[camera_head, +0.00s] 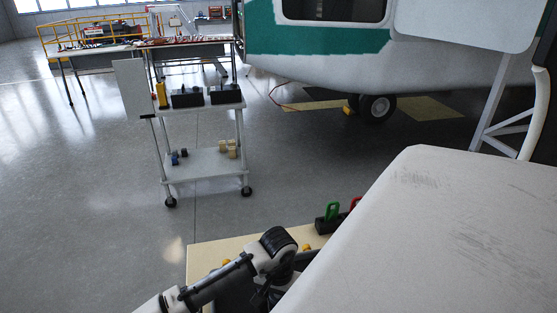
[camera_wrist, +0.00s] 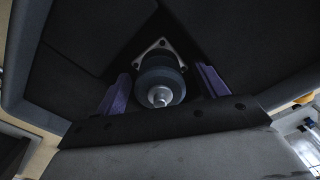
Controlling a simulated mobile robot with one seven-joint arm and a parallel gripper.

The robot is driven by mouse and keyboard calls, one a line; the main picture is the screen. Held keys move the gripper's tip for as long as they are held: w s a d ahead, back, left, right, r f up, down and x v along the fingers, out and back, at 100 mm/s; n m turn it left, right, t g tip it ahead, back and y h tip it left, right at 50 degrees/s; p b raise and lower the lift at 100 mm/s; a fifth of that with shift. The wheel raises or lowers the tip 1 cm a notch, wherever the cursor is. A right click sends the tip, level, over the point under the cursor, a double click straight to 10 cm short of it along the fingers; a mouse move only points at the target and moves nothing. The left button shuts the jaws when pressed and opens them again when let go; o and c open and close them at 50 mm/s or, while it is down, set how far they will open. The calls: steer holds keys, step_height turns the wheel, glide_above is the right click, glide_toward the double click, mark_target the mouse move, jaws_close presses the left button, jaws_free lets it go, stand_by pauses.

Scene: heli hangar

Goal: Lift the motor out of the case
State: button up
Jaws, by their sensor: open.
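The motor (camera_wrist: 160,80) shows in the wrist view as a dark round body with a pale metal flange and a silver shaft facing the camera. It sits in the black foam-lined case (camera_wrist: 75,65), inside a grey rim. My gripper (camera_wrist: 163,73) is open, with one purple finger on each side of the motor. The motor lies between or just beyond the fingers; contact and exact depth cannot be told. In the head view my arm reaches down over the beige table (camera_head: 215,250); the fingers and the motor are hidden there.
Small boxes with green and red handles (camera_head: 333,212) stand at the table's back edge. A white trolley (camera_head: 203,163) with black boxes stands beyond it. A helicopter (camera_head: 330,60) and a workbench (camera_head: 95,58) are farther back. A large white scuffed surface (camera_head: 440,230) fills the right.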

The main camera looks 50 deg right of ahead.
steer(key=c, duration=1.4)
steer(key=shift+r, duration=0.1)
